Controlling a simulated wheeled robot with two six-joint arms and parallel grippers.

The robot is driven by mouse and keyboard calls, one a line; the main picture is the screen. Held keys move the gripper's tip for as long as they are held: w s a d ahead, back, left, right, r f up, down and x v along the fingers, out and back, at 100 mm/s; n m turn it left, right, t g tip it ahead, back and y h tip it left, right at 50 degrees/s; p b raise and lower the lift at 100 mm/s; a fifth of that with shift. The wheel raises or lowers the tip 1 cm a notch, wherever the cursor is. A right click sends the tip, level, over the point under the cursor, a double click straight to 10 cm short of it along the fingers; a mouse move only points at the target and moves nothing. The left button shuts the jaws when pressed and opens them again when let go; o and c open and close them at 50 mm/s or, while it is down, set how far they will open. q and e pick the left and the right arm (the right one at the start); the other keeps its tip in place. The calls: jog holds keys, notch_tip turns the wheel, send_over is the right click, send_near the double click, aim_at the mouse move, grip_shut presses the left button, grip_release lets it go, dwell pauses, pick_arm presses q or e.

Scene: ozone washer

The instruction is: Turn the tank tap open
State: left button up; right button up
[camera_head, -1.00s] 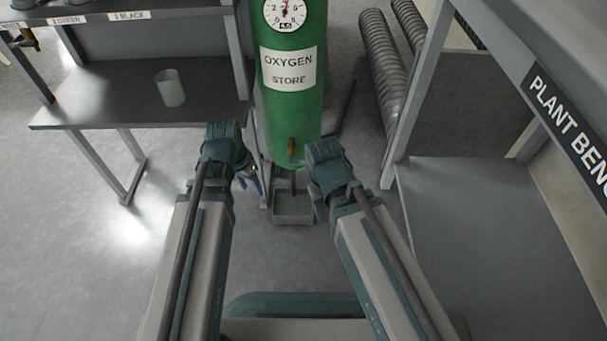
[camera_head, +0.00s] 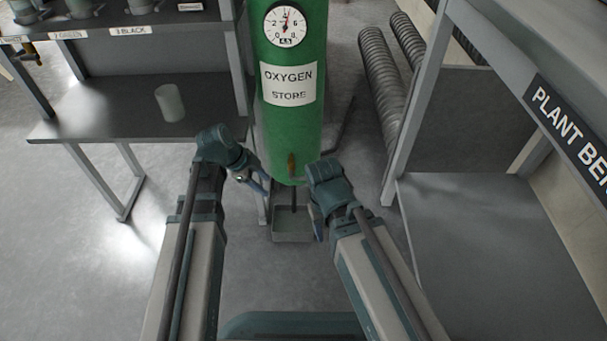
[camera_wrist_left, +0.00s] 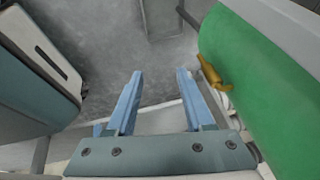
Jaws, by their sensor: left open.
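The green tank (camera_head: 290,125), labelled OXYGEN STORE, stands upright at the centre of the head view. Its small brass tap (camera_head: 291,164) sits low on the front. In the left wrist view the brass tap (camera_wrist_left: 211,74) shows against the green tank (camera_wrist_left: 262,80), just right of my fingers. My left gripper (camera_wrist_left: 160,73) is open and empty, with the tap outside its fingers and apart from them. In the head view my left gripper (camera_head: 262,184) is left of and below the tap. My right gripper (camera_head: 317,222) is partly hidden by its wrist, right of and below the tap.
A grey tray (camera_head: 293,226) sits on the floor below the tap. A dark table (camera_head: 110,110) with a cup (camera_head: 169,102) is at the left. The plant bench (camera_head: 480,230) is at the right. Coiled hoses (camera_head: 383,85) stand behind.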

pick_arm(q)
send_near(304, 178)
jog(key=x, duration=0.5)
jog(key=shift+w+d, duration=0.15)
jog(key=shift+w, duration=0.05)
jog(key=shift+b+x, duration=0.9)
jog(key=shift+x, duration=0.2)
jog(key=shift+d+f+b, duration=0.3)
jog(key=shift+f+b, duration=0.15)
grip_shut()
